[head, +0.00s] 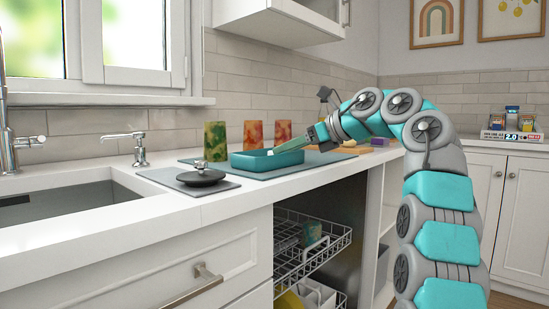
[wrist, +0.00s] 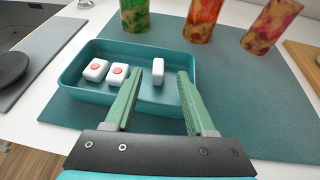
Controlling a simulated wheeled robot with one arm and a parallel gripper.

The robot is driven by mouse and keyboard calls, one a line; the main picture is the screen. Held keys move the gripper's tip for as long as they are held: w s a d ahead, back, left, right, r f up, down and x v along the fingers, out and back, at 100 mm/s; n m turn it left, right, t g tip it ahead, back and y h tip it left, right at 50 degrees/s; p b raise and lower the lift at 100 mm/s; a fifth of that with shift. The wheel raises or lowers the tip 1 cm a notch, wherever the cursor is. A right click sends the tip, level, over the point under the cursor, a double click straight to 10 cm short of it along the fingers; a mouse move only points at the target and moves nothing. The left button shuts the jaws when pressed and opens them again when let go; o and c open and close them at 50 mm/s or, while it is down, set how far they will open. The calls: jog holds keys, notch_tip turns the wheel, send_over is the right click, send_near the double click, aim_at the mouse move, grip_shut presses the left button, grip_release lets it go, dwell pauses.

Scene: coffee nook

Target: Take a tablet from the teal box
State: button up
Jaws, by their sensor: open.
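The teal box (wrist: 88,97) is a shallow open tray on a grey-teal mat; it also shows in the head view (head: 258,162). Two white tablets with red dots, one at the left (wrist: 95,69) and one beside it (wrist: 117,75), lie in its left part. A third white tablet (wrist: 158,77) stands on edge farther right. My gripper (wrist: 160,76) is open, its green fingers reaching over the near wall. The third tablet appears between the fingertips, with gaps on both sides. I cannot tell how high the tips are. The head view hides the tablets behind the box wall.
Green (wrist: 134,14), red (wrist: 203,18) and yellow-red (wrist: 270,28) patterned tumblers stand behind the box. A dark round lid (head: 201,177) lies on a grey mat at the left, near the sink (head: 70,208). Below the counter, a dish rack (head: 312,250) is pulled out.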

jog(key=shift+x, duration=2.35)
jog(key=shift+s+a, duration=0.1)
grip_shut()
